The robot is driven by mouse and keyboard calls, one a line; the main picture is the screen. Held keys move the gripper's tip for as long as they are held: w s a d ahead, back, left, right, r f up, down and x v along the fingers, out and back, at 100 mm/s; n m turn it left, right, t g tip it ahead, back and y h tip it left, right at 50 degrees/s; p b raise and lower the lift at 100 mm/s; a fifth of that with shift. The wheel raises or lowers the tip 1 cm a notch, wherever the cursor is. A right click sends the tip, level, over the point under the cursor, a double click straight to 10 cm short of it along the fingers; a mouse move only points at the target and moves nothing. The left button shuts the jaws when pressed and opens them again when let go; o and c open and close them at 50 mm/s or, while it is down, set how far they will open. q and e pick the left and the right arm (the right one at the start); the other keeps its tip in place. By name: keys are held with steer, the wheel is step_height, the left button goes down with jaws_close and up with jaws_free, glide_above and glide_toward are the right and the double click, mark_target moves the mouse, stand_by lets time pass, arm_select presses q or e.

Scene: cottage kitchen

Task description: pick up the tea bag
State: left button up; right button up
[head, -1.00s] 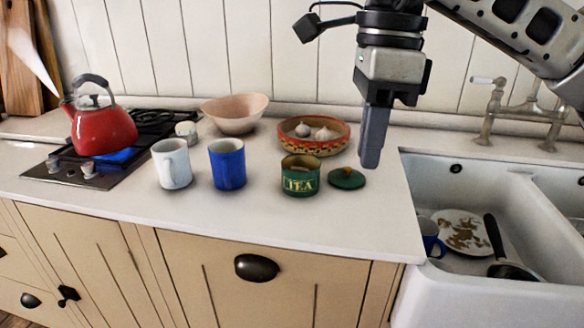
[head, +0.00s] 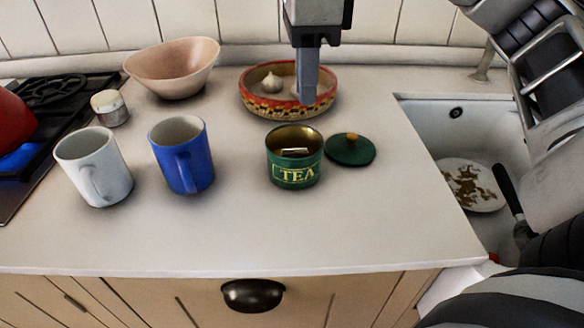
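The green tea tin (head: 294,174), marked TEA, stands open on the counter. A small pale piece, likely the tea bag (head: 295,150), shows inside it, partly hidden by the rim. The green lid (head: 350,149) with its yellow knob lies beside the tin on the right. My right gripper (head: 308,100) points down above and behind the tin, in front of the patterned bowl. Its fingers are seen edge-on, so their gap does not show. My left gripper is not in the head view.
A white mug (head: 88,168) and a blue mug (head: 182,158) stand left of the tin. Behind are a pink bowl (head: 172,70) and a patterned bowl (head: 262,104) with garlic. The sink (head: 430,118) holding a dirty plate (head: 470,186) is at right. The counter front is clear.

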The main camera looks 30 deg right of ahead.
mark_target(302, 149)
step_height(302, 149, down, 9)
steer(key=shift+a+r, duration=0.1)
steer(key=shift+a, duration=0.05)
stand_by(0.4)
steer(key=shift+c, duration=0.3)
steer(key=shift+c, duration=0.9)
step_height(302, 149, up, 10)
stand_by(0.5)
